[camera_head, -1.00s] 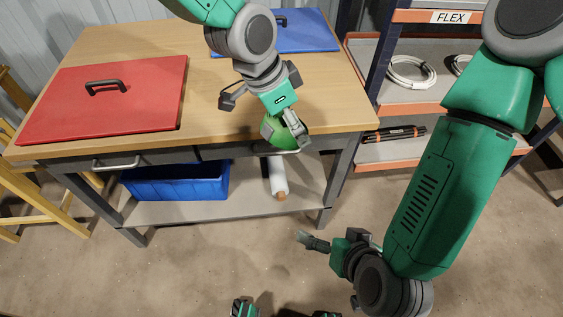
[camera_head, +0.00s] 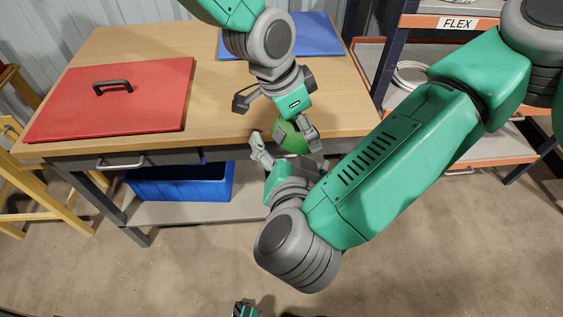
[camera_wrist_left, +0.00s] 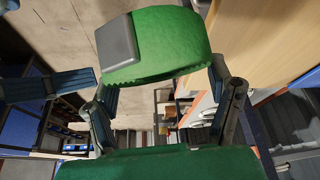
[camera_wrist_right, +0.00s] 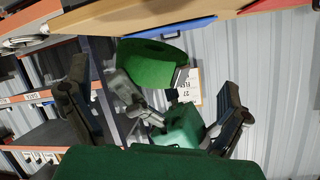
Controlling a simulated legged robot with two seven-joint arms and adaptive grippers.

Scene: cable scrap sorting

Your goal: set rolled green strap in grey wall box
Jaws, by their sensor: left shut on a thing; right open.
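The rolled green strap (camera_head: 290,138) is at the table's front edge in the head view. It shows large with a grey buckle in the left wrist view (camera_wrist_left: 165,45). My left gripper (camera_head: 305,138) is shut on it; its fingers sit at either side of the roll in the left wrist view. My right gripper (camera_head: 287,163) is open just below the strap. In the right wrist view the strap (camera_wrist_right: 152,62) lies ahead of the spread fingers, and I cannot tell whether they touch it. I cannot make out the grey wall box in any view.
The wooden table (camera_head: 220,100) carries a red panel (camera_head: 140,105) and a blue panel (camera_head: 305,32), both flat. A blue bin (camera_head: 180,183) stands on its lower shelf. An orange-edged rack (camera_head: 430,20) labelled FLEX is at the right. A yellow wooden frame (camera_head: 55,200) is at the left.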

